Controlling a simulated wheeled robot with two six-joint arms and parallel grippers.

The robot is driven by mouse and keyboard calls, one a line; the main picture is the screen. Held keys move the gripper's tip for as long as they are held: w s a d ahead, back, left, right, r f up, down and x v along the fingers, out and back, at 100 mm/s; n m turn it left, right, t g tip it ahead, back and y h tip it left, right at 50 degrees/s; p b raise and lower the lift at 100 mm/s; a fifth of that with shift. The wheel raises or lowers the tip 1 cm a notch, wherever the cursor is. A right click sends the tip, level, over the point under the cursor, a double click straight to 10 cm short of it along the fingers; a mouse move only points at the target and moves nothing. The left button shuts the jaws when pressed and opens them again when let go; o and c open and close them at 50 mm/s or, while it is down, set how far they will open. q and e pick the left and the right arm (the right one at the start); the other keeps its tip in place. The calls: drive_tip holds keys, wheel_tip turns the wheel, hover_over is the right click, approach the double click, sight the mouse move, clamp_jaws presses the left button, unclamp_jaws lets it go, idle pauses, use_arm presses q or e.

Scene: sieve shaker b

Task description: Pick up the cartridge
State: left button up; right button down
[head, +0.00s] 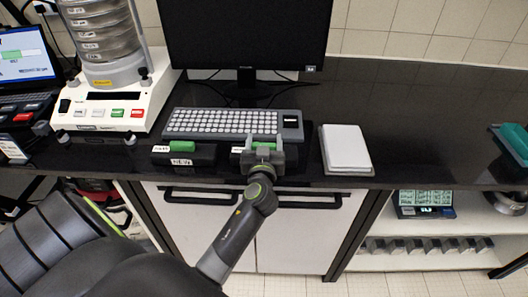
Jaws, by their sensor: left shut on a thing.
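A green cartridge (264,145) sits at a small black holder (237,151) in front of the keyboard. My left gripper (264,152) is shut on this cartridge, and its fingers hide much of it and of the holder. I cannot tell whether the cartridge is lifted clear of the holder. A second green cartridge (181,146) lies in another black holder (184,159) to the left, with a white label on its front. My right gripper is not in view.
A keyboard (220,123) lies behind the holders, before a monitor (245,35). The sieve shaker (112,100) stands at the left, a laptop (25,60) beyond it. A white pad (345,148) lies right of the gripper.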

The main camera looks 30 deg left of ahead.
use_arm(q)
wheel_tip(320, 180, up, 10)
drive_tip(key=s+d+r+m+t+h, duration=0.2)
drive_tip(key=d+r+m+h, duration=0.4)
drive_tip(key=d, duration=0.8)
wheel_tip(320, 180, up, 3)
drive_tip(key=s+h, duration=0.1)
drive_tip(key=h, duration=0.2)
drive_tip(key=shift+s+t+p, duration=0.3)
drive_tip(key=shift+p, duration=0.1)
